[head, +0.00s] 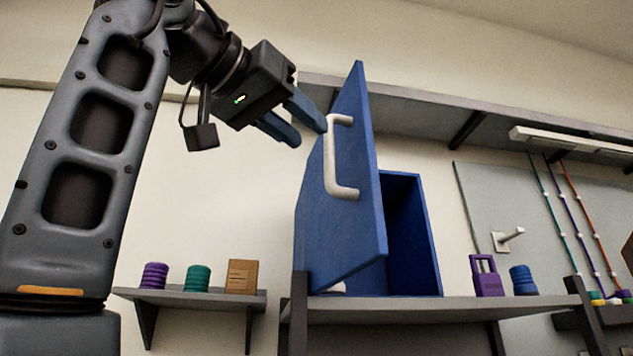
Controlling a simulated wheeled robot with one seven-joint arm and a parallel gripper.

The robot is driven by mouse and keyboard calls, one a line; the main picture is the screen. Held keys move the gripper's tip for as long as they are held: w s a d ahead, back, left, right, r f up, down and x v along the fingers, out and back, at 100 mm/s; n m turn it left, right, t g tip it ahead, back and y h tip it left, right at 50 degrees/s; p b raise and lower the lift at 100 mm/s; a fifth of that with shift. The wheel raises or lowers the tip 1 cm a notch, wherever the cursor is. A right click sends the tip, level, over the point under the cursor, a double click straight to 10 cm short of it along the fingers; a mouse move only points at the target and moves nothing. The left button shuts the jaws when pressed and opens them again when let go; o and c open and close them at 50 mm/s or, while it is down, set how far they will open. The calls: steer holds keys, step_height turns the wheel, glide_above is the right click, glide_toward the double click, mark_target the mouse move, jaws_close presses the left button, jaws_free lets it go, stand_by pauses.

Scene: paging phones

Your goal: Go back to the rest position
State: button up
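My gripper (308,132) is at the upper middle of the head view, with its two dark blue fingers apart and nothing between them. It is just left of a blue cabinet door (358,235), near the top of the door's white handle (339,160). The fingertips appear close to the door edge; I cannot tell whether they touch it. The door stands swung open from the blue cabinet (412,230), which sits on a grey shelf (450,310). The door hides much of the cabinet's inside. My arm rises along the left side of the view.
A small shelf (195,298) at left holds purple and green round stacks and a brown box (242,276). Right of the cabinet are a purple padlock-like block (486,276) and a blue stack (523,280). A grey overhead shelf (430,110) runs behind the door.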

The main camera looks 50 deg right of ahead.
steer(key=shift+a, duration=0.85)
